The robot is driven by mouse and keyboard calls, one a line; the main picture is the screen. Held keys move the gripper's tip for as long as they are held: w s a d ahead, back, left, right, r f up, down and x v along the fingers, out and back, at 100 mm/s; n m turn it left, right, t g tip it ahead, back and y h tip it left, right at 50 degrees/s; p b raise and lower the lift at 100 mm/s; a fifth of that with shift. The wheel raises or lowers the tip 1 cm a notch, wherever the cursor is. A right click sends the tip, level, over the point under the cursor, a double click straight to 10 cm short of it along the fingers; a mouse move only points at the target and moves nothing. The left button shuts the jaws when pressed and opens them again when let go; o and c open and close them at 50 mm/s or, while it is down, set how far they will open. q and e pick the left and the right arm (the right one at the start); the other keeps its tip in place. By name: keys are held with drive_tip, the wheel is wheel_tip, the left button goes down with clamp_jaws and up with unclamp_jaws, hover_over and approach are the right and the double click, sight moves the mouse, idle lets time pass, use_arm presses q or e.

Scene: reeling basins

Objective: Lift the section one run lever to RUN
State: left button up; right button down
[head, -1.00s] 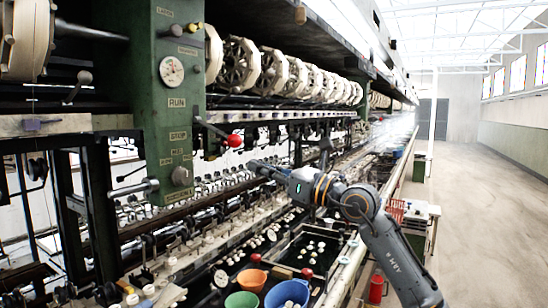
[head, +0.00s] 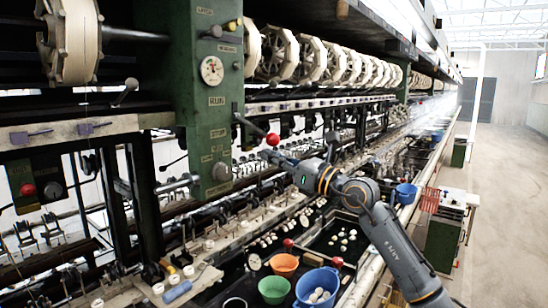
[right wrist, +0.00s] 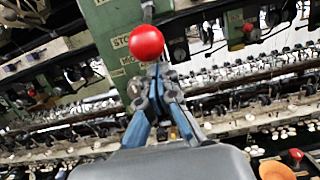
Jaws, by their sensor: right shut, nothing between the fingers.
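The section one run lever is a dark rod with a red ball knob (head: 272,139) on the right side of the green column (head: 205,60). It slopes down from its pivot, the knob level with about the STOP plate (head: 218,133) and below the RUN plate (head: 217,101). My right gripper (head: 267,155) is shut and empty, just below the knob. In the right wrist view the red knob (right wrist: 146,43) is just beyond the shut fingertips (right wrist: 158,70). I cannot tell whether they touch. My left gripper is not in view.
Spoked reels (head: 310,58) run in a row above. Below are an orange bowl (head: 285,264), a green bowl (head: 273,290) and a blue basin (head: 318,287). Another red knob (head: 28,190) is at far left. The aisle floor (head: 500,200) at right is clear.

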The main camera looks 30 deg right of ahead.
sight(279, 138)
drive_tip(key=shift+r, duration=0.1)
drive_tip(key=shift+r+p, duration=0.4)
drive_tip(key=shift+p, duration=0.05)
drive_tip(key=shift+r+p, duration=0.35)
drive_tip(key=shift+r, duration=0.1)
drive_tip(key=shift+s+d+r+p, duration=0.1)
drive_tip(key=shift+s+r+p, duration=0.15)
drive_tip(key=shift+r+p, duration=0.35)
drive_tip(key=shift+s+d+r+p, duration=0.1)
drive_tip(key=shift+s+r+p, duration=0.15)
drive_tip(key=shift+r, duration=0.55)
drive_tip(key=shift+w, duration=0.1)
